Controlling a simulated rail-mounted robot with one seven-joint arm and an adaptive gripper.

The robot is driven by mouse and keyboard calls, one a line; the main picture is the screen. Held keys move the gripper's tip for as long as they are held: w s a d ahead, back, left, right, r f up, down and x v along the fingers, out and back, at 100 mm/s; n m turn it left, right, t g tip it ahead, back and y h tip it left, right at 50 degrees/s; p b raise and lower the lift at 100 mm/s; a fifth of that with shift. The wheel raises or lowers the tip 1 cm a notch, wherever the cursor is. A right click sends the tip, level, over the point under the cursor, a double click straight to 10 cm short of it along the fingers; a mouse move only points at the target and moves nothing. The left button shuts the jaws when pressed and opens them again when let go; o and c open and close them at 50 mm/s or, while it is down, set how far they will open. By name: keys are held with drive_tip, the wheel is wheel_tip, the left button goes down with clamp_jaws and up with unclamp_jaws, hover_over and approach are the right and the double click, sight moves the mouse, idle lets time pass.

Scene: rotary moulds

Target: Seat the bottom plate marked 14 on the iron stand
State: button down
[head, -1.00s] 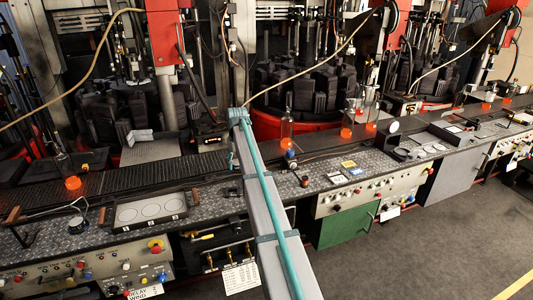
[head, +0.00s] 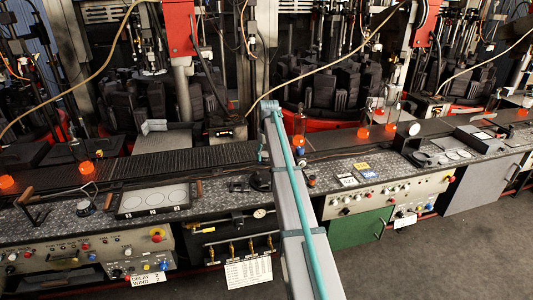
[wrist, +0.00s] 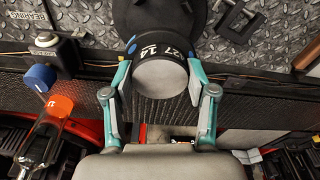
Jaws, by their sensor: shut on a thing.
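The bottom plate (wrist: 160,77) is a short round piece with a pale grey face and a dark rim lettered 127 and 14. My gripper (wrist: 160,68) is shut on it, one teal finger with a grey pad on each side. In the wrist view, a dark round piece (wrist: 150,18), seemingly the iron stand, lies just beyond the plate and partly behind it. The plate overlaps its near edge in the picture; I cannot tell whether they touch. In the head view, a dark round piece (head: 262,181) shows left of my arm, which hides my gripper and the plate.
A blue knob (wrist: 40,77) and a glass bottle with a glowing orange base (wrist: 57,107) stand at the left in the wrist view. A tray with pale discs (head: 152,199) lies on the tread-plate bench. A dark conveyor (head: 180,160) runs behind it.

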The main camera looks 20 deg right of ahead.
sight(267, 155)
drive_tip(key=shift+f+b, duration=1.2)
drive_tip(key=shift+f, duration=2.15)
drive_tip(key=shift+f, duration=0.95)
drive_tip(key=shift+c, duration=1.3)
unclamp_jaws()
drive_tip(key=shift+f, duration=0.1)
drive_tip(key=shift+s, duration=0.1)
drive_tip(key=r, duration=0.4)
drive_tip(key=s+r, duration=0.1)
drive_tip(key=r, duration=0.7)
drive_tip(key=shift+s, duration=0.2)
